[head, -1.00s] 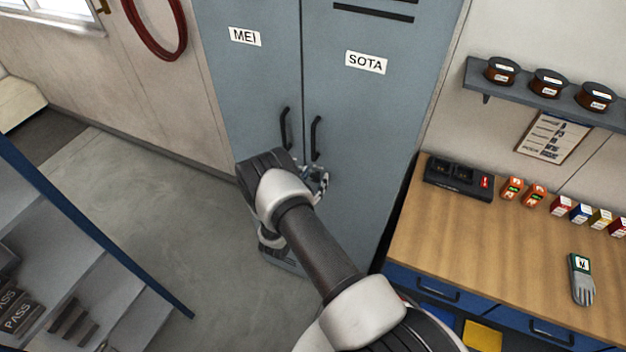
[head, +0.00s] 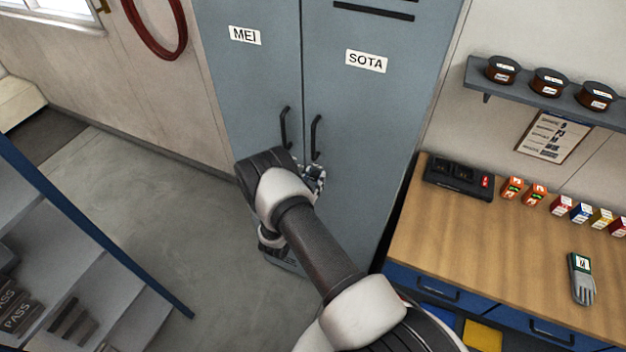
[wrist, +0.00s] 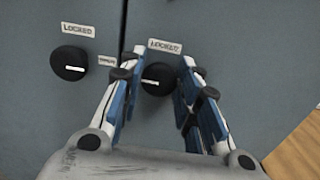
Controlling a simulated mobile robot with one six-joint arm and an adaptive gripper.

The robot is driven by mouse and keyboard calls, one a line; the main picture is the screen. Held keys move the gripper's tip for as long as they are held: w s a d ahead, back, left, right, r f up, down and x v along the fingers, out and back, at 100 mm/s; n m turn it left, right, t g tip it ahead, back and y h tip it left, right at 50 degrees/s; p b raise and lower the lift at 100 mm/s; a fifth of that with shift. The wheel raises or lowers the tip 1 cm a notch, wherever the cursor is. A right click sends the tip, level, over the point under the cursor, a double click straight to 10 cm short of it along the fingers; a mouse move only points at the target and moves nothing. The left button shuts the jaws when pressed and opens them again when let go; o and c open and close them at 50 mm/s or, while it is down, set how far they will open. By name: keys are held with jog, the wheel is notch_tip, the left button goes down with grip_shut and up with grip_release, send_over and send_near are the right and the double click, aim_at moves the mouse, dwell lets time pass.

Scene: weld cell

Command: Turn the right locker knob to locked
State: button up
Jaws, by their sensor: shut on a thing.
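The right locker knob (wrist: 157,81) is round and black, on the grey-blue door marked SOTA (head: 366,62). Its white mark lies roughly level, on the left part of its face. A LOCKED label (wrist: 164,46) is above it. My gripper (wrist: 161,70) has its blue-padded fingers on either side of this knob and is shut on it. In the head view my gripper (head: 318,178) is at the door below the handles, and my wrist hides the knobs. The left knob (wrist: 69,63) has a level white mark and its own LOCKED label (wrist: 78,30).
A small label (wrist: 107,61) sits between the knobs. Two black door handles (head: 316,137) are just above my gripper. A wooden workbench (head: 450,235) stands close on the right. A blue-edged shelf rack (head: 100,235) is at left, with open floor between it and the locker.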

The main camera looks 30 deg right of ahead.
jog(key=shift+f, duration=0.1)
jog(key=m+b, duration=0.4)
jog(key=shift+f, duration=0.1)
jog(key=m+b, duration=0.5)
jog(key=shift+d+m, duration=0.1)
jog(key=shift+m, duration=0.2)
jog(key=m+b, duration=0.4)
jog(key=b, duration=0.1)
jog(key=shift+s+f, duration=0.1)
jog(key=shift+f, duration=0.1)
jog(key=m+b, duration=0.4)
jog(key=b, duration=0.1)
jog(key=shift+r, duration=0.15)
jog(key=o, duration=1)
